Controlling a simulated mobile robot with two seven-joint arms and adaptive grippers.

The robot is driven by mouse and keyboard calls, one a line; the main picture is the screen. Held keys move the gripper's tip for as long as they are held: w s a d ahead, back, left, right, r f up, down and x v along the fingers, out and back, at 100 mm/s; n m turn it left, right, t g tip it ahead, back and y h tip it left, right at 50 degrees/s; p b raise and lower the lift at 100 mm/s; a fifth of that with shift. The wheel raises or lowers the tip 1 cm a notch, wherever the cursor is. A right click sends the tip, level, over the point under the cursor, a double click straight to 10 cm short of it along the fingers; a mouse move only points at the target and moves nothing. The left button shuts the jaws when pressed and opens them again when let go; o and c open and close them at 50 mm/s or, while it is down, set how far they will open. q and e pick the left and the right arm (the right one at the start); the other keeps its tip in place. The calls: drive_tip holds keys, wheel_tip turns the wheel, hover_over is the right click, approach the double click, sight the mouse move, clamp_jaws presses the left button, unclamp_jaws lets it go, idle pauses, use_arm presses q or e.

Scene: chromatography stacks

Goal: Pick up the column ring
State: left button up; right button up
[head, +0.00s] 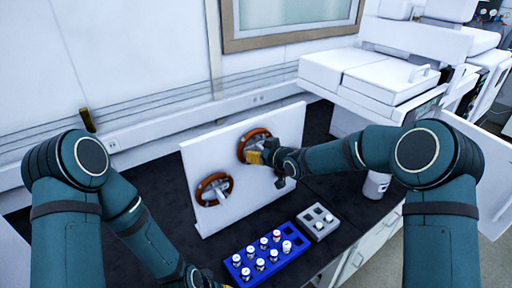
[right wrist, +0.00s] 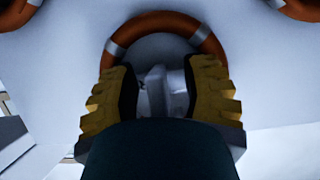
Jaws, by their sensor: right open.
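Two orange-brown column rings with pale bands hang on an upright white panel (head: 196,160) in the head view. The upper ring (head: 243,146) is partly covered by my right gripper (head: 262,156); the lower-left ring (head: 201,187) is free. In the right wrist view, a ring (right wrist: 165,21) sits straight ahead around a pale holder (right wrist: 155,90). My right gripper's yellow-padded fingers (right wrist: 161,88) are open, one on each side of that holder, overlapping the ring's lower sides. I cannot tell whether they touch it.
Parts of further rings (right wrist: 16,10) (right wrist: 302,7) show at the wrist view's upper corners. A blue rack (head: 245,280) with several white-capped vials and a grey rack (head: 311,234) stand on the black bench before the panel. White instruments (head: 355,75) stand at the back right.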

clamp_jaws()
drive_tip(key=shift+r, duration=0.1)
idle(0.4)
drive_tip(key=shift+s+d+r, duration=0.25)
drive_tip(key=shift+s+r, duration=0.05)
drive_tip(key=shift+r, duration=0.05)
drive_tip(key=w+r+p+v, duration=0.1)
drive_tip(key=r+p+v, duration=0.1)
drive_tip(key=v, duration=1.3)
drive_tip(key=shift+s+a+r, duration=0.2)
drive_tip(key=shift+s+r, duration=0.1)
drive_tip(key=shift+r, duration=0.15)
